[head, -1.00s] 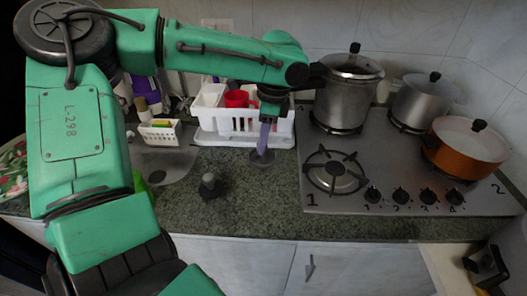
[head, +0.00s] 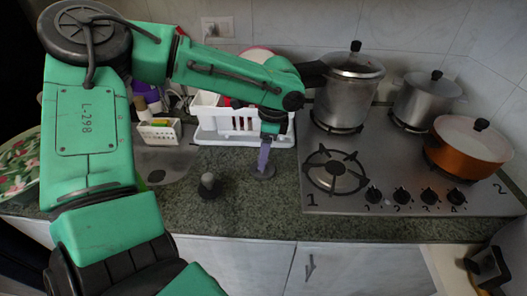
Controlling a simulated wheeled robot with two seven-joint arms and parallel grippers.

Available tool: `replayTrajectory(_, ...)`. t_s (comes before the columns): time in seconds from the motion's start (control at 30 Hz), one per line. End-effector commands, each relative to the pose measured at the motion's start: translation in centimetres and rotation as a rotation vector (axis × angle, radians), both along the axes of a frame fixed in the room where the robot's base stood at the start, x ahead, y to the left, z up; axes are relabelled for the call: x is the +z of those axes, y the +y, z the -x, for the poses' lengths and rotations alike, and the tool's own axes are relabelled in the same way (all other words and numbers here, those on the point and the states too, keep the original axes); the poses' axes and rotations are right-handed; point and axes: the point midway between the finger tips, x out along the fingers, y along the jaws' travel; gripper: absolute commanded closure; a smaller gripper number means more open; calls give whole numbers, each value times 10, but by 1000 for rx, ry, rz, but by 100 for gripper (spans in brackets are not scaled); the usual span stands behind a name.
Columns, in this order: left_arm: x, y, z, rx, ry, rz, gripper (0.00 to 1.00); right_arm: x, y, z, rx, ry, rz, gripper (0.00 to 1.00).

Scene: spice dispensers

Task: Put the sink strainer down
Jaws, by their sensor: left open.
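The sink strainer (head: 261,173) is a small, flat, dark grey disc at the tips of my left gripper. It appears to sit on the dark granite counter, left of the stove, though the exact contact is hard to see. My left gripper (head: 264,168) points down with its purple fingers right at the strainer. Its jaws are open, but the gap between the fingers is too small to make out here. My right gripper is not in view.
A dark knobbed item (head: 209,186) stands on the counter left of the strainer. The white dish rack (head: 240,135) is behind it, the sink (head: 160,165) at the left. The stove (head: 400,180) with pots is at the right. The front counter strip is clear.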

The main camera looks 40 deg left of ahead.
Motion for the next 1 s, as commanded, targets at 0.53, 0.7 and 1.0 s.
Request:
replayTrajectory(0.53,110,-13,-10,1,-2,-1,38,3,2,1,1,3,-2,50)
replayTrajectory(0.7,123,-15,-11,-1,2,0,38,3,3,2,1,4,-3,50)
replayTrajectory(1.0,122,-15,-11,-1,1,1,38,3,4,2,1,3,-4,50)
